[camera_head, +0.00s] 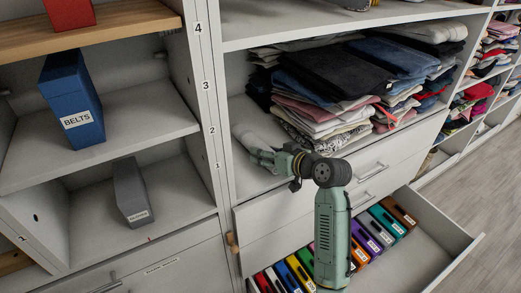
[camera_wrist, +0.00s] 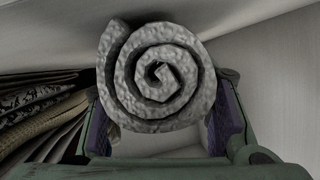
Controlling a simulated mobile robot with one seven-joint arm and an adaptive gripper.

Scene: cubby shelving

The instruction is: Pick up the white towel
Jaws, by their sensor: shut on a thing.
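The white towel (camera_wrist: 155,75) is rolled up, and its spiral end faces the wrist camera. In the head view the towel (camera_head: 254,134) lies at the left end of the shelf that holds the folded clothes, close to the side panel. My gripper (camera_head: 266,158) reaches into this cubby from the front. In the wrist view my gripper (camera_wrist: 165,130) has one finger on each side of the roll, shut on it. I cannot tell whether the towel is lifted off the shelf. Part of it is hidden behind my gripper in the head view.
Stacks of folded clothes (camera_head: 335,85) stand right of the towel. An open drawer (camera_head: 425,240) with several coloured binders lies below my arm. A blue belts box (camera_head: 72,98) and a grey box (camera_head: 131,190) stand on the left shelves. The side panel (camera_head: 207,90) is close by.

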